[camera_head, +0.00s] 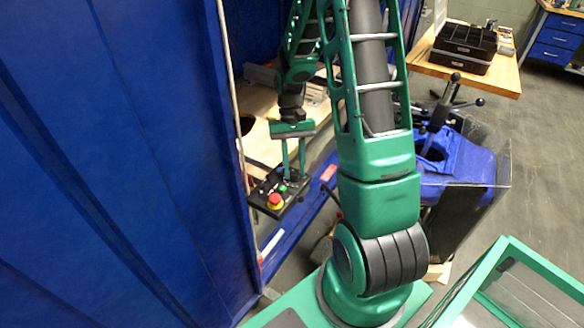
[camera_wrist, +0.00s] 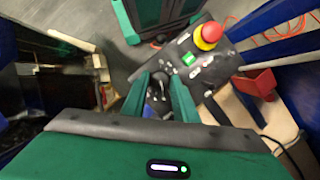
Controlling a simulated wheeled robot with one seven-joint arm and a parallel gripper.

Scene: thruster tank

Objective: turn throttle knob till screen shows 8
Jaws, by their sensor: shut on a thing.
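A black control panel (camera_head: 262,192) with a red emergency button on a yellow collar (camera_head: 275,200) and a green button (camera_head: 283,188) stands at centre left in the head view. My gripper (camera_head: 294,174) reaches down to the panel's far right part. In the wrist view, the panel (camera_wrist: 212,74), red button (camera_wrist: 211,33) and green button (camera_wrist: 189,59) lie beyond my gripper (camera_wrist: 161,84). Its green fingers are shut on a dark throttle knob (camera_wrist: 158,90). The knob is partly hidden between the fingers, and its markings are unreadable. I cannot make out a screen or its number.
Blue tank walls (camera_head: 130,150) rise close on the left. A wooden surface (camera_head: 258,143) lies behind the panel.

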